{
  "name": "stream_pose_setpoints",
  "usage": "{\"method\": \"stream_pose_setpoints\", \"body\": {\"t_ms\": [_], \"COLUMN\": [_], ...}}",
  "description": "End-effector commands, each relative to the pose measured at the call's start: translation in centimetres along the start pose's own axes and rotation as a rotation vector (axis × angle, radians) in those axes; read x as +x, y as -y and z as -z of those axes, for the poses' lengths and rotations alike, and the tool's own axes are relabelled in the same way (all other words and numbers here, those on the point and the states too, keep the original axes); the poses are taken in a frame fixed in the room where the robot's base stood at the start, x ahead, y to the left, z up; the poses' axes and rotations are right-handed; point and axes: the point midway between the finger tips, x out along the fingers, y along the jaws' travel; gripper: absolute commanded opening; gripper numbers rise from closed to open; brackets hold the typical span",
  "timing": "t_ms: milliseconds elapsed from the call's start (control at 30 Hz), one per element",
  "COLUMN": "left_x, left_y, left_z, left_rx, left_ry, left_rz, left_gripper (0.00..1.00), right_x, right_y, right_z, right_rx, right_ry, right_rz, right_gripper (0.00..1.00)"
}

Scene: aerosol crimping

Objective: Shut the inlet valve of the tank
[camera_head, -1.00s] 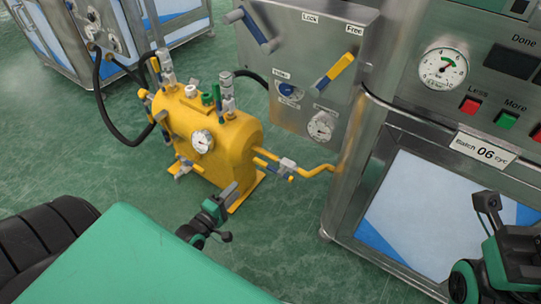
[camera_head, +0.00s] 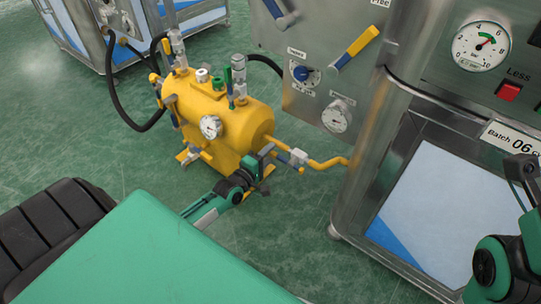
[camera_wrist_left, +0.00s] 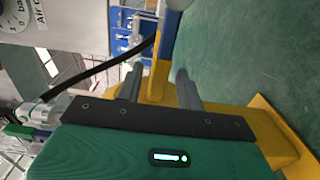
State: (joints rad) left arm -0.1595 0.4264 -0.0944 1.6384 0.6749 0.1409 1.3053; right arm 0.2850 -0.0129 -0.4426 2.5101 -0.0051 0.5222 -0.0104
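The yellow tank (camera_head: 232,118) stands on the floor in the head view, with a round gauge on its front. No label tells which is the inlet valve. My left gripper (camera_head: 267,158) is in front of the tank's lower right, close to the pipe valve; contact cannot be told. My right gripper (camera_head: 524,175) is at the right edge, partly cut off.
A steel machine (camera_head: 365,175) with a gauge, buttons and a yellow-handled lever (camera_head: 355,47) stands right of the tank. A black hose (camera_head: 118,100) loops at the tank's left. Green floor (camera_head: 305,215) is clear in front of the tank.

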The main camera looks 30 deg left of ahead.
Motion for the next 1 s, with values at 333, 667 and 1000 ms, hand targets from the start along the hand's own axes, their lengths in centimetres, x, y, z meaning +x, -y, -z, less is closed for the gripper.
{"method": "stream_pose_setpoints", "body": {"t_ms": [333,667,1000], "left_x": [0.98,0.96,0.95], "left_y": [-0.05,-0.04,-0.37], "left_z": [-0.01,-0.01,-0.01], "left_rx": [0.001,0.001,0.020], "left_ry": [0.000,0.000,0.001], "left_rz": [0.001,0.000,0.001], "left_gripper": [0.37,0.00,0.00], "right_x": [0.14,0.13,0.60], "right_y": [-0.09,-0.10,-0.14], "right_z": [0.04,0.04,0.05], "right_rx": [-0.001,-0.001,-0.002], "right_ry": [-0.007,-0.007,-0.011], "right_rz": [-0.003,-0.003,-0.004], "right_gripper": [0.36,0.36,0.36]}}
